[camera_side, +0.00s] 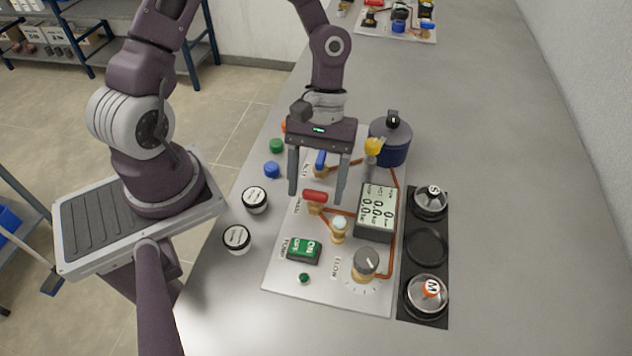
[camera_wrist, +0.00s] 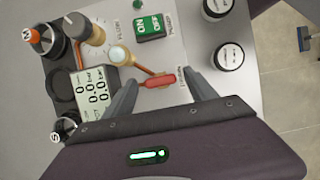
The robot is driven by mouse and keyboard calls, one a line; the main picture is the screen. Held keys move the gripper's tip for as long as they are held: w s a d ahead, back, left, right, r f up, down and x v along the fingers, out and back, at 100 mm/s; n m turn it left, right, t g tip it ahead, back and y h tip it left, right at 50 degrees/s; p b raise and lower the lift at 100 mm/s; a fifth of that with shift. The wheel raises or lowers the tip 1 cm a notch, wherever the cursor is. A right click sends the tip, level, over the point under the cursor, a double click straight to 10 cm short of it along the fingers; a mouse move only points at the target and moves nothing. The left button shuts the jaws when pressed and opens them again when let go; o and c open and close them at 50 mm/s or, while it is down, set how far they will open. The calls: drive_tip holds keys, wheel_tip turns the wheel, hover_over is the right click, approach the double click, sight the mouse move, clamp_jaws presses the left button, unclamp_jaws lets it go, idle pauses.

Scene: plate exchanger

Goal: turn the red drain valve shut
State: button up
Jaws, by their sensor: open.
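The red drain valve (camera_side: 315,196) has a red handle on a brass body and stands on the light panel (camera_side: 278,278). In the wrist view the red handle (camera_wrist: 160,81) lies between the two fingers, apart from both as far as I can see. My gripper (camera_side: 316,192) is open and empty, pointing down over the panel, with one finger on each side of the red handle in the side view. It also shows in the wrist view (camera_wrist: 165,90). How far the fingertips are above the panel is hard to tell.
A blue-handled valve (camera_side: 320,160) and a yellow knob (camera_side: 373,146) stand behind the red one. A display box (camera_side: 376,212) is close on the right, and a green switch (camera_side: 304,250) and flow knob (camera_side: 366,262) are in front. A blue pot (camera_side: 390,145) stands at the back right.

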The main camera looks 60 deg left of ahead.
drive_tip(key=shift+c, duration=0.3)
drive_tip(key=c, duration=1.3)
drive_tip(key=m, duration=0.2)
drive_tip(key=m+g+y, duration=0.1)
drive_tip(key=m, duration=0.2)
drive_tip(key=shift+w+d+y, duration=0.1)
drive_tip(key=shift+d+y, duration=0.05)
drive_tip(key=shift+y, duration=0.15)
drive_tip(key=m+y, duration=0.1)
drive_tip(key=m, duration=0.3)
drive_tip(key=shift+d+y, duration=0.1)
drive_tip(key=shift+y, duration=0.3)
drive_tip(key=m, duration=0.2)
drive_tip(key=m+y, duration=0.1)
drive_tip(key=m, duration=0.2)
drive_tip(key=shift+d+y, duration=0.15)
drive_tip(key=shift+y, duration=0.15)
drive_tip(key=shift+m+t+y, duration=0.5)
drive_tip(key=shift+m+y, duration=0.1)
drive_tip(key=shift+m, duration=1.3)
